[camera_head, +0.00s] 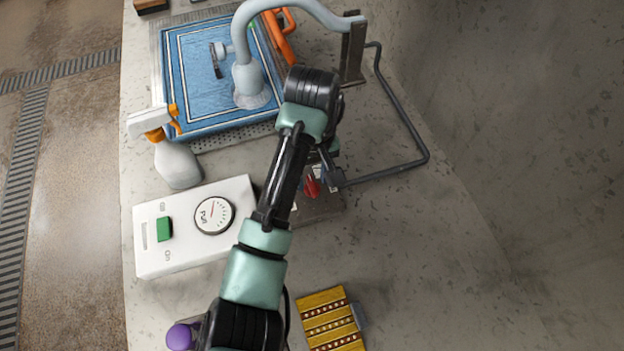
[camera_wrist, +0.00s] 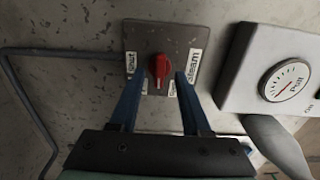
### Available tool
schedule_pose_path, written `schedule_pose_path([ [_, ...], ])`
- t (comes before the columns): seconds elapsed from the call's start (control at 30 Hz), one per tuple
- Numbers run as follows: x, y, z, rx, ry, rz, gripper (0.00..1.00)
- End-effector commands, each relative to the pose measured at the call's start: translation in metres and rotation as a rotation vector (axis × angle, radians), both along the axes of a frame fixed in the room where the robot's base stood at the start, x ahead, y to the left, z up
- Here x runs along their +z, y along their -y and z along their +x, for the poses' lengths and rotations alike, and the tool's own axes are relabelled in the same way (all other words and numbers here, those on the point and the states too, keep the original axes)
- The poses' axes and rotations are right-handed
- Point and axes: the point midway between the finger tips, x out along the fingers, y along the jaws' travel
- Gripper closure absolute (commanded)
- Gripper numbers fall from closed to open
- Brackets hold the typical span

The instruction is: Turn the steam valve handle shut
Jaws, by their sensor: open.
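The red steam valve handle (camera_wrist: 161,67) sits on a dark square plate (camera_wrist: 185,36) in the wrist view, its long side running roughly up and down the picture. White labels flank it, reading "shut" at left and "steam" at right. My gripper (camera_wrist: 158,78) is open, one blue finger on each side of the handle, with visible gaps in the picture. Whether either finger touches it, or how deep they reach, I cannot tell. In the head view the handle (camera_head: 312,187) shows only partly beneath my arm, and most of its plate (camera_head: 322,209) is covered.
A white control box with a dial (camera_head: 155,257) stands left of the valve, with a spray bottle (camera_head: 177,163) behind it. A dark pipe (camera_head: 415,135) bends along the right. A yellow slatted block (camera_head: 328,322) lies in front. The counter at right is bare.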

Motion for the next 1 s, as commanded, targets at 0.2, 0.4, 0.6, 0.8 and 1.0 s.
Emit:
schedule_pose_path([
  [0.2, -0.015, 0.0, 0.0, 0.0, 0.0, 0.001, 0.53],
  [0.4, -0.016, 0.0, 0.0, 0.0, 0.0, 0.0, 0.53],
  [0.6, -0.016, 0.0, 0.0, 0.0, 0.001, 0.0, 0.76],
  [0.8, -0.015, 0.0, 0.0, 0.0, 0.001, 0.0, 1.0],
  [1.0, -0.015, 0.0, 0.0, 0.0, 0.001, 0.001, 1.0],
])
